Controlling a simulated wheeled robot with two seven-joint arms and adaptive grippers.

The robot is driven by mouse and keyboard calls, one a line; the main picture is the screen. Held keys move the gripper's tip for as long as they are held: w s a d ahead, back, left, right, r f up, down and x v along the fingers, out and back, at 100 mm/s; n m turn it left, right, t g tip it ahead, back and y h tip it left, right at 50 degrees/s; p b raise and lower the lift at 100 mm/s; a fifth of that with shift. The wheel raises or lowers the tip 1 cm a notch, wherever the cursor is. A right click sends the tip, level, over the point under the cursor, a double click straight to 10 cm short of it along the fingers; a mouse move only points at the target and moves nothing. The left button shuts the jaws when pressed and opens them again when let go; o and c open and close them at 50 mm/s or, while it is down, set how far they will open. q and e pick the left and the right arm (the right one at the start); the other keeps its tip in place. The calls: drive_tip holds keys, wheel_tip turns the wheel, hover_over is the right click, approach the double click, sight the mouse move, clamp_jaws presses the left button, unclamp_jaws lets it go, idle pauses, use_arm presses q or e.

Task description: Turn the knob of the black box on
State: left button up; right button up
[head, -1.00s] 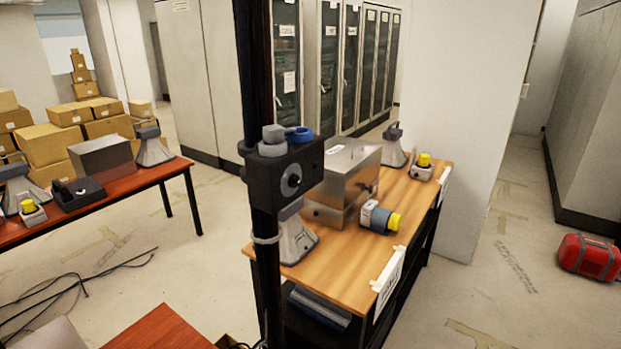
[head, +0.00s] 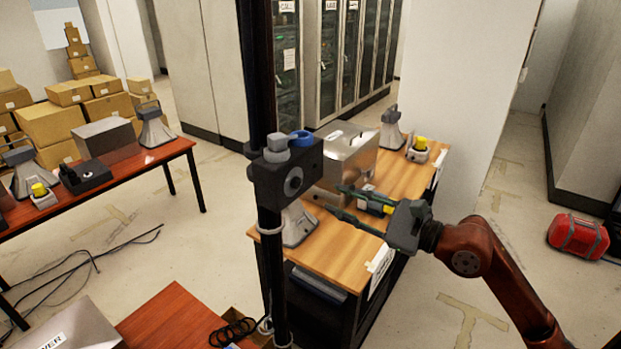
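The black box (head: 263,183) is fixed to a dark upright pole (head: 272,262) in the middle of the head view. A round grey knob (head: 293,181) sits on its front face. A grey cap and a blue ring (head: 301,138) are on its top. My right gripper (head: 329,197) comes in from the right with its two long fingers apart and empty. The fingers point left toward the knob, and in the picture their tips are a short way to its right. I cannot tell the depth gap. My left gripper is not in view.
Behind the pole stands a wooden table (head: 342,258) with a metal case (head: 350,160), grey horn-shaped devices and yellow-capped items. A red-topped table (head: 125,178) stands left. A red case (head: 578,236) lies on the floor at right. Cables (head: 85,272) lie at left.

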sight(303, 185)
drive_tip(key=shift+n, duration=0.6)
drive_tip(key=w+a+p, duration=0.1)
drive_tip(key=a, duration=0.1)
drive_tip(key=w+a+r, duration=0.1)
drive_tip(key=a, duration=0.1)
drive_tip(key=w+a+p, duration=0.1)
drive_tip(key=a, duration=0.1)
drive_tip(key=shift+r+p, duration=0.15)
drive_tip(key=shift+p, duration=0.15)
drive_tip(key=shift+w+a, duration=0.3)
drive_tip(key=shift+a, duration=0.15)
drive_tip(key=shift+c, duration=0.7)
clamp_jaws()
